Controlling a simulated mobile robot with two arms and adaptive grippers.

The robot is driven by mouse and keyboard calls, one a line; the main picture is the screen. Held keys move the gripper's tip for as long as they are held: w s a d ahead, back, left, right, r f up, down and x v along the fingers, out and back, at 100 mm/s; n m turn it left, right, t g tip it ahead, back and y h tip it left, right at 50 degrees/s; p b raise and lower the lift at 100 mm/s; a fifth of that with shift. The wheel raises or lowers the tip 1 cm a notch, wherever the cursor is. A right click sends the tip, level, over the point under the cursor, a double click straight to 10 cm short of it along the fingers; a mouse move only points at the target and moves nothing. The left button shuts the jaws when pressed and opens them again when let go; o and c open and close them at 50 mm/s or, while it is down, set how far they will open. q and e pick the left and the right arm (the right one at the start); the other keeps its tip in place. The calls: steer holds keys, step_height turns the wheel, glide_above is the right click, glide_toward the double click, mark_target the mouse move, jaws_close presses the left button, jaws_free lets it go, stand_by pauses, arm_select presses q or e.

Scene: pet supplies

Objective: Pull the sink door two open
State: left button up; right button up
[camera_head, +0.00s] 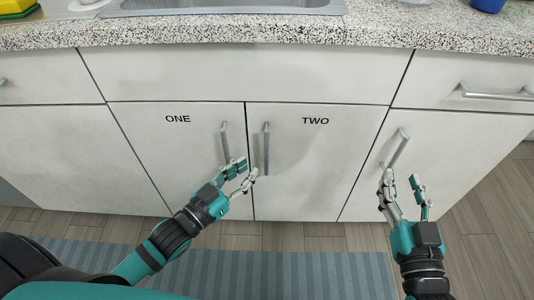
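Sink door two (315,165) is a white cabinet door labelled "TWO". It is shut, flush with the cabinet front. Its vertical metal handle (266,148) is near the door's left edge. My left gripper (245,175) is open, with its fingertips just below and left of that handle, near the gap between the two doors. I cannot tell whether it touches anything. My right gripper (402,180) is open and points up in front of the cabinet door to the right of door two, just below that door's slanted handle (398,147).
Door one (160,145) is shut, with its handle (224,140) close to my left gripper. A speckled countertop (300,32) with a sink (225,6) runs above. A drawer handle (495,92) juts out at right. A striped blue-grey mat (290,265) lies on the floor.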

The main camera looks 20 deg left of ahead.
mark_target(265, 154)
arm_select(q)
steer(key=b+x, duration=0.1)
steer(key=x, duration=0.6)
steer(key=shift+w, duration=0.2)
steer(key=shift+w+d+b, duration=0.3)
steer(key=shift+w, duration=0.15)
arm_select(e)
step_height(265, 154, up, 8)
steer(key=s+t+y, duration=0.1)
steer(key=t, duration=0.4)
steer(key=shift+s+a+f+y, duration=0.2)
steer(key=shift+s+a+y, duration=0.1)
steer(key=shift+s+y, duration=0.1)
arm_select(q)
jaws_close()
